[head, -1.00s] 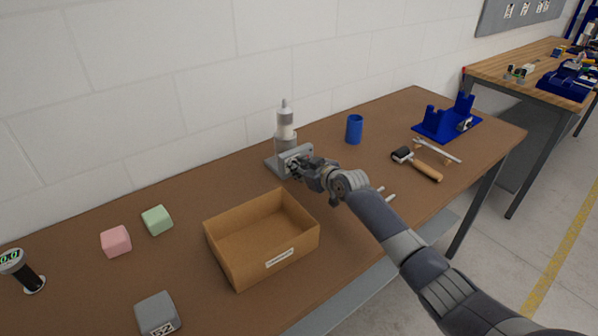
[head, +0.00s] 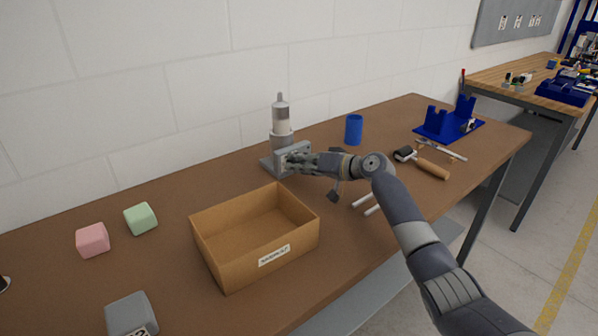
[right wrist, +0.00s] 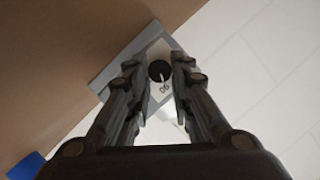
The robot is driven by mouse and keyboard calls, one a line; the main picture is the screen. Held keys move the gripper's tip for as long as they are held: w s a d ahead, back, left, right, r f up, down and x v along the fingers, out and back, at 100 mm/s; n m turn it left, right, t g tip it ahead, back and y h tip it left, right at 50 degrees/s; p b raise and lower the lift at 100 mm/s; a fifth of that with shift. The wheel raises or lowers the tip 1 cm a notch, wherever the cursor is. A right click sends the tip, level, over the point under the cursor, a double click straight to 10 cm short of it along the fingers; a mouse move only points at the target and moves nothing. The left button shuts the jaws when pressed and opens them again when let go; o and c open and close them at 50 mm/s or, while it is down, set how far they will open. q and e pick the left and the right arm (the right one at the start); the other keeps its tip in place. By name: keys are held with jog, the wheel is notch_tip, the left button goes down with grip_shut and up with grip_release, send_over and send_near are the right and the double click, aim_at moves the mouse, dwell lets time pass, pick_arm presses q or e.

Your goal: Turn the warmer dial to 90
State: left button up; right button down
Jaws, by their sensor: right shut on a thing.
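The warmer (head: 281,122) is a grey stand with a white-and-grey bottle-shaped top at the back of the table. Its black round dial (right wrist: 159,71) shows in the right wrist view, with a pale pointer line and a small marking below it that looks like 90. My right gripper (head: 288,160) is at the front plate of the warmer. In the right wrist view its two fingers (right wrist: 159,75) sit on either side of the dial, shut on it. The dial is hidden by the gripper in the head view. My left gripper is not in view.
An open cardboard box (head: 222,254) stands in front of the warmer. Pink (head: 92,239), green (head: 140,218) and grey (head: 130,314) blocks lie to the left.

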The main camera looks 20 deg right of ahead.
jog(key=shift+f+m+b, duration=0.1)
jog(key=shift+m+b, duration=0.25)
jog(key=shift+m, duration=0.05)
dwell(0.4)
jog(key=c, duration=1.4)
grip_release()
jog(key=shift+d, duration=0.1)
jog(key=v, duration=1.2)
jog(key=shift+w+d, duration=0.1)
jog(key=shift+d, duration=0.05)
jog(key=shift+f, duration=0.1)
